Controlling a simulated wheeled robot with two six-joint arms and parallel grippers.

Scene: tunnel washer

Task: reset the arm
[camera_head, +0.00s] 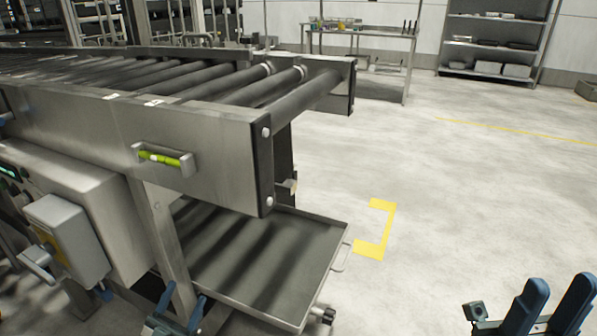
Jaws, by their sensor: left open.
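My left gripper (184,294) is at the bottom edge, left of centre, in front of the lower tray of the roller conveyor. Its two blue fingers stand apart with nothing seen between them. My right gripper (560,281) is at the bottom right corner, over the open floor. Its two blue fingers point up and stand apart, and it looks empty. The rest of both arms is cut off by the bottom of the view.
A steel roller conveyor (215,142) fills the left side, with a grey box (70,240) on its side and a low tray (255,265) beneath. A table (360,33) and shelves (495,45) stand at the back. Floor on the right is clear, with yellow markings (380,228).

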